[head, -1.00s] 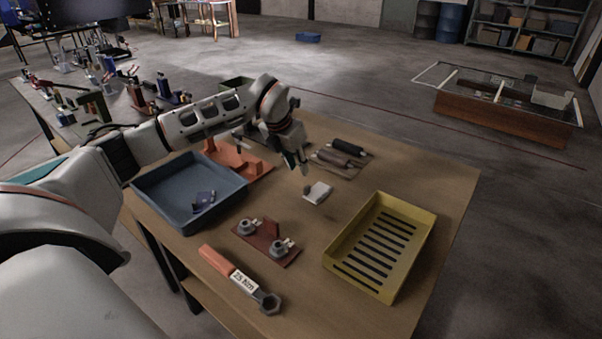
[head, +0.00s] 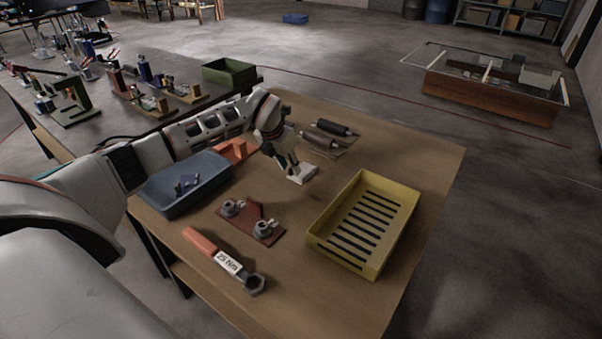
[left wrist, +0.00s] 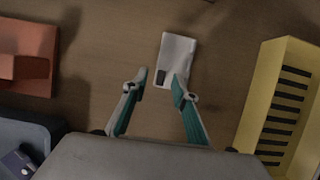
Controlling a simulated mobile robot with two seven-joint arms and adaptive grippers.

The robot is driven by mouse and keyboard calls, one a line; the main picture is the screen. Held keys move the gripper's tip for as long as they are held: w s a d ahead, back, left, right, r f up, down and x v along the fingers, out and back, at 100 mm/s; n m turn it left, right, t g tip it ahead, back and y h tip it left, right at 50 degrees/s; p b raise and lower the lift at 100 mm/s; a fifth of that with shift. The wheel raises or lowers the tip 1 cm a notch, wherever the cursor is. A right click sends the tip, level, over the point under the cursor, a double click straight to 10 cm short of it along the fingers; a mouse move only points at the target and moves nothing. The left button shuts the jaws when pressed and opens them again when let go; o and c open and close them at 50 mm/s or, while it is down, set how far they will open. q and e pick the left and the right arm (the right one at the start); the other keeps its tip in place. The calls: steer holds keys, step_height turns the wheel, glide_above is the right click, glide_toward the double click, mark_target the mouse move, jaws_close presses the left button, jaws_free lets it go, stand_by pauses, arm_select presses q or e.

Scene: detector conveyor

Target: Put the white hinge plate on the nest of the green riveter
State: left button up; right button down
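The white hinge plate (head: 303,175) lies flat on the wooden table, and it also shows in the left wrist view (left wrist: 179,53). My left gripper (head: 292,172) is low at the plate's near left side and partly covers it. In the left wrist view its fingers (left wrist: 159,82) are apart, with the plate's dark-marked end close to the fingertips. I cannot tell whether they touch it. A green C-shaped tool that looks like the riveter (head: 72,100) stands on the dark bench at the left; its nest is too small to make out. My right gripper is out of view.
A blue bin (head: 160,205), orange stand (head: 236,150), yellow slotted tray (head: 318,243), red-brown fixture (head: 240,228), torque wrench (head: 228,262) and dark rollers (head: 330,130) surround the plate. A green bin (head: 228,72) and several other tools occupy the dark bench.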

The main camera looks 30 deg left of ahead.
arm_select(q)
steer(key=shift+w+f, duration=0.1)
steer(key=shift+f, duration=0.15)
jaws_close()
steer(key=shift+r, duration=0.1)
steer(key=shift+r, duration=0.1)
step_height(320, 180, up, 20)
steer(key=p, duration=0.1)
steer(key=s+d+f+m+g+h, duration=0.5)
steer(key=s+d+m, duration=0.4)
steer(key=d+m, duration=0.65)
steer(key=s+d+f+m+g+y, duration=0.1)
steer(key=s+f+m+g+y, duration=0.1)
steer(key=s+m, duration=0.4)
steer(key=s+d+f+m+g+y, duration=0.2)
steer(key=s+m, duration=0.4)
steer(key=m, duration=0.7)
steer(key=shift+s+d+f+y, duration=0.25)
steer(key=shift+s+f+y, duration=0.15)
steer(key=shift+y, duration=0.3)
